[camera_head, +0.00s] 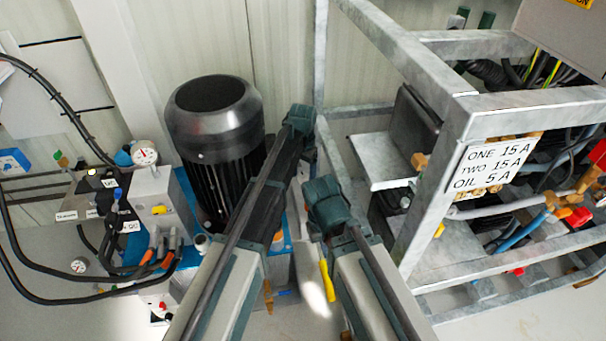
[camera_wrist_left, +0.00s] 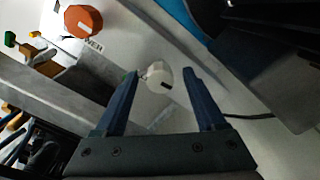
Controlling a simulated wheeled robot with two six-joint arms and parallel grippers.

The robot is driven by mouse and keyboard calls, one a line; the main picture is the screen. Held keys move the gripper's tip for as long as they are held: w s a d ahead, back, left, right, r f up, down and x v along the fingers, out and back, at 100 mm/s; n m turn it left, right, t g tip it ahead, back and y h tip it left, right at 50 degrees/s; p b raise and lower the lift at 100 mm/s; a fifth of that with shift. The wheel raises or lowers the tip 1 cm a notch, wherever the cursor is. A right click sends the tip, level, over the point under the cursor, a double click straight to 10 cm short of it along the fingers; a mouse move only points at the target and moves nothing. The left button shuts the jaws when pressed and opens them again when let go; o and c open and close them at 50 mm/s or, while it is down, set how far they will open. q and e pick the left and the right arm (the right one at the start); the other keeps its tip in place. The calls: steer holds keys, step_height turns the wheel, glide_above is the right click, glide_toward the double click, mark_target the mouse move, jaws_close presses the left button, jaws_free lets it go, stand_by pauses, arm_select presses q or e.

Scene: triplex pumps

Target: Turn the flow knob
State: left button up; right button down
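In the left wrist view, a pale round knob (camera_wrist_left: 158,80) with a short black mark sits on a light grey panel. I take it for the flow knob, but I can read no label on it. My left gripper (camera_wrist_left: 161,73) is open, with a blue finger on each side of the knob in the picture. The gaps beside the knob look small; I cannot tell whether the fingers touch it or how deep they reach. In the head view both arms reach forward, but their fingers are hidden. I cannot make out the flow knob there.
An orange-red knob (camera_wrist_left: 83,22) with a partly readable label is at upper left in the wrist view. In the head view, a black motor (camera_head: 215,140) stands behind my left arm. A gauge block with hoses (camera_head: 155,205) is at left, and a metal frame (camera_head: 440,130) at right.

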mark_target(303, 175)
arm_select(q)
steer(key=shift+r, duration=0.15)
step_height(303, 175, up, 14)
steer(key=p, duration=1.3)
steer(key=shift+f+p, duration=0.2)
steer(key=shift+p, duration=0.2)
steer(key=s+a+r+n+p, duration=0.1)
steer(key=s+a+r+p, duration=0.2)
steer(key=s+r+p, duration=0.7)
steer(key=s+a+r+n+y+p, duration=0.1)
steer(key=s+a+r+n+p, duration=0.1)
steer(key=s+r+p, duration=0.8)
steer(key=s+a, duration=0.1)
steer(key=s, duration=0.6)
steer(key=shift+r, duration=0.25)
steer(key=shift+s, duration=0.1)
